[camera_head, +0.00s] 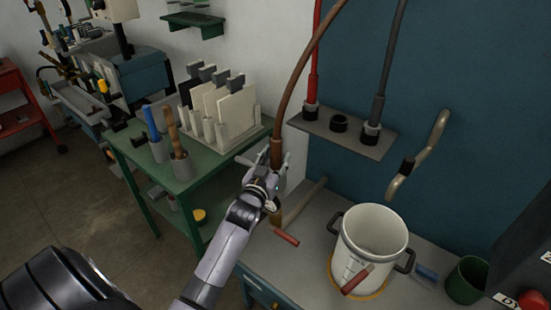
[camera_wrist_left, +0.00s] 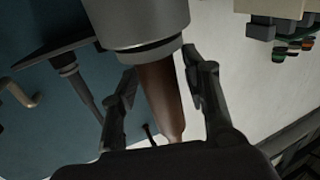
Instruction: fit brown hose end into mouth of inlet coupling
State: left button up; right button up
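The brown hose (camera_head: 297,78) comes down from the top edge of the head view to my left gripper (camera_head: 268,165). A grey wall bracket (camera_head: 345,137) has an empty dark round socket (camera_head: 339,124), possibly the inlet coupling, right of the gripper. My right gripper is not in view.
A red hose (camera_head: 315,55) and a dark grey hose (camera_head: 390,60) stand in the bracket beside the empty socket. A bent pipe (camera_head: 421,157) is on the blue panel. A white pot (camera_head: 372,240) stands on the bench below. A green table (camera_head: 198,183) with racked plates is left.

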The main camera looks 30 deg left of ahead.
pick_arm(q)
jog(key=shift+o, duration=0.4)
jog(key=shift+f, duration=0.1)
jog(key=shift+s, duration=0.2)
jog(key=v, duration=1.1)
jog(key=shift+s, duration=0.3)
